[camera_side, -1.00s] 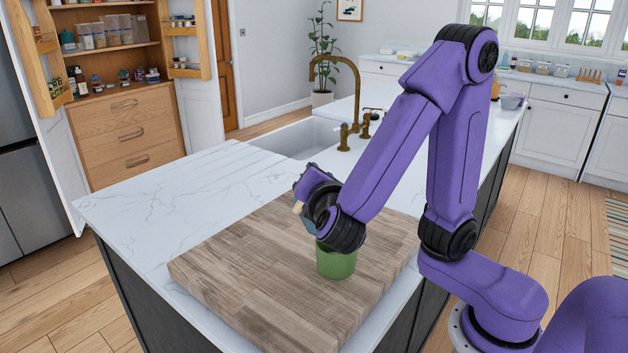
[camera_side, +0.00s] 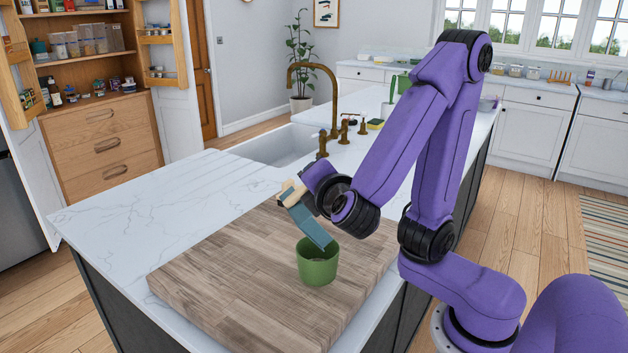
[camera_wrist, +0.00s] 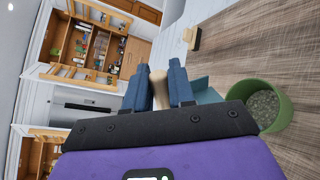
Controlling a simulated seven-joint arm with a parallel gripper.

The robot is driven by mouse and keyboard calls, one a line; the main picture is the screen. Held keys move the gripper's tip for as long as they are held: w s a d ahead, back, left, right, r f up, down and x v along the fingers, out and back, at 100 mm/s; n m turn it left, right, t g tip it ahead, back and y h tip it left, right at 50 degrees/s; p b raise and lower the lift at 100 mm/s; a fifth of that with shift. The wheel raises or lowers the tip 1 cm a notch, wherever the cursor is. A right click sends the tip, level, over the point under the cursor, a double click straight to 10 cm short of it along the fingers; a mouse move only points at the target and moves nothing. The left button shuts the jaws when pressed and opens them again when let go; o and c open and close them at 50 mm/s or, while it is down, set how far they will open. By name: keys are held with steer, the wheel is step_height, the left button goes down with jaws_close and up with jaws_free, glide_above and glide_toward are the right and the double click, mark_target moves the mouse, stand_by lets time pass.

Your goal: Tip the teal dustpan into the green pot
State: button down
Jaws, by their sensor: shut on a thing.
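The teal dustpan (camera_side: 308,225) is tilted steeply, its pan sloping down to the right with its low edge at the green pot (camera_side: 318,266). My gripper (camera_side: 301,196) is shut on its cream handle (camera_side: 293,195), up and left of the pot. In the wrist view my gripper (camera_wrist: 159,78) has both fingers around the pale handle (camera_wrist: 158,92); part of the teal pan (camera_wrist: 207,94) shows beside the pot. The green pot (camera_wrist: 284,118) stands upright with grey, grainy matter inside. Whether anything is left on the pan is hidden.
The pot stands on a wooden board (camera_side: 215,275) on the white marble island (camera_side: 110,220). A small brush-like wooden thing (camera_wrist: 192,38) lies on the board in the wrist view. A sink (camera_side: 275,147) with a brass tap (camera_side: 335,95) is behind. The board's front left is clear.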

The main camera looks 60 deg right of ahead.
steer(key=shift+w+a+f+n+h, duration=0.1)
steer(key=shift+w+a+n+h, duration=0.15)
steer(key=shift+w+a+n, duration=0.3)
steer(key=shift+w+a+f+n+h, duration=0.1)
steer(key=shift+w+a+n+h, duration=0.15)
steer(key=shift+a+n, duration=0.5)
steer(key=shift+w+a+f+n+h, duration=0.1)
steer(key=shift+w+a+n+h, duration=0.1)
steer(key=shift+w+a+n, duration=0.4)
steer(key=shift+w+a+f+n+h, duration=0.1)
steer(key=shift+w+a+n+h, duration=0.25)
steer(key=shift+a+n, duration=0.4)
steer(key=shift+w+a+f+n+h, duration=0.1)
steer(key=shift+w+a+n, duration=0.4)
steer(key=shift+a+n, duration=0.25)
steer(key=shift+w+a+n+h, duration=0.25)
steer(key=shift+w+a+n, duration=0.15)
steer(key=shift+a+n, duration=0.3)
steer(key=shift+d, duration=0.1)
steer(key=w+d+f+n+t+y, duration=0.5)
steer(key=w+d+f+n+y, duration=0.1)
steer(key=d+f+y, duration=0.2)
steer(key=shift+d+t, duration=0.3)
steer(key=shift+d, duration=0.4)
steer(key=shift+r, duration=0.1)
